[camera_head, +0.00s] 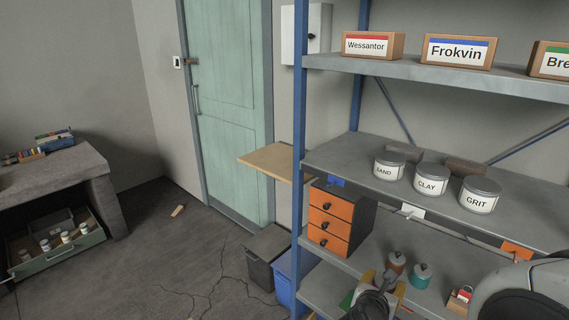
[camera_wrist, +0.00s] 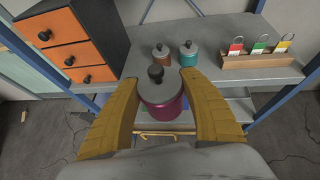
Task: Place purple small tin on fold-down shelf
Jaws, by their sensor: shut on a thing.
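A small purple tin (camera_wrist: 162,112) with a grey lid and dark knob is held between the yellow fingers of my gripper (camera_wrist: 165,100) in the wrist view. The tin is upright, with a finger on each side. In the head view my gripper (camera_head: 384,288) is at the lower right, in front of the rack's lower shelf, and the tin cannot be made out clearly. The fold-down shelf (camera_head: 268,160) is a bare wooden board against the wall, left of the rack and beside the green door. It is well left of and above my gripper.
The blue-posted rack (camera_head: 299,120) stands between my gripper and the wooden board. An orange drawer unit (camera_head: 330,222) and two lidded tins, brown (camera_head: 395,263) and teal (camera_head: 421,275), occupy its lower shelf. Bins (camera_head: 266,245) stand below the board.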

